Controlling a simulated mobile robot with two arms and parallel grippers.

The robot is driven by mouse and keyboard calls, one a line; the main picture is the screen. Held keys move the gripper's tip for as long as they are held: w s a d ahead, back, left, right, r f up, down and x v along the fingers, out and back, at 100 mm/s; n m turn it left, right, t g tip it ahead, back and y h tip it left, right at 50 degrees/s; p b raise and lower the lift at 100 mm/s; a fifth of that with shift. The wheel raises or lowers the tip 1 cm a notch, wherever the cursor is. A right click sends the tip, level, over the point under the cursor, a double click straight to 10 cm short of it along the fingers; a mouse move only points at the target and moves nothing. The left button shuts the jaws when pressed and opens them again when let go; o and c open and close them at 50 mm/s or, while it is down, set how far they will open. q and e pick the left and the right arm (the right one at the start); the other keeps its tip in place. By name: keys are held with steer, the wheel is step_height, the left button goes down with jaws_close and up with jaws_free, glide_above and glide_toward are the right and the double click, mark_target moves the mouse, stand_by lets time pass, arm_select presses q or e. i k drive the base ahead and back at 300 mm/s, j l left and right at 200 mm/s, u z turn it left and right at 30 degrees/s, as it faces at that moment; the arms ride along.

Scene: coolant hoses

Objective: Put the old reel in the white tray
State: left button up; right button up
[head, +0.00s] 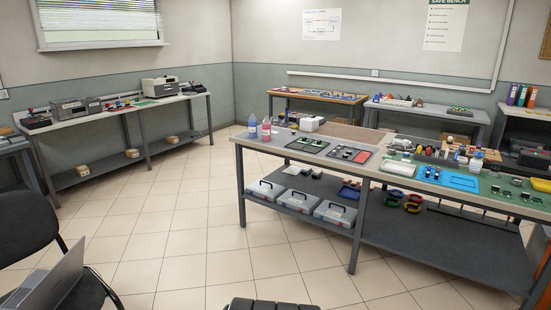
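No thing can be made out for certain as the old reel; the items on the benches are small from here. Several ring-shaped coloured items (413,203), possibly reels, lie on the lower shelf of the near bench. A white, shallow, tray-like item (398,169) sits on that bench's top, left of a blue mat; I cannot tell whether it is the white tray. A whitish tray-like item (392,102) also stands on the far back bench, with small things in it. Neither of my grippers shows in this view.
The near bench (262,140) stands at the right, with bottles, dark panels and a blue mat (449,180) on top. Lidded bins (297,201) are on its shelf. A chair (30,222) and laptop (48,280) are at the left. The tiled floor (170,220) between is clear.

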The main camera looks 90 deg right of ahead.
mark_target(398, 168)
steer(key=l+z, duration=0.25)
steer(key=z, duration=0.15)
steer(key=k+l+z, duration=0.1)
steer(key=l+z, duration=0.15)
steer(key=z, duration=0.15)
steer(key=l+z, duration=0.25)
steer(key=z, duration=0.15)
steer(key=l+z, duration=0.25)
steer(key=z, duration=0.15)
steer(key=i+l+z, duration=0.1)
steer(key=z, duration=0.3)
steer(key=i+l+z, duration=0.4)
steer(key=i+l, duration=0.2)
steer(key=l, duration=0.45)
steer(key=i+l+z, duration=0.45)
steer(key=i+l, duration=0.3)
steer(key=l, duration=0.1)
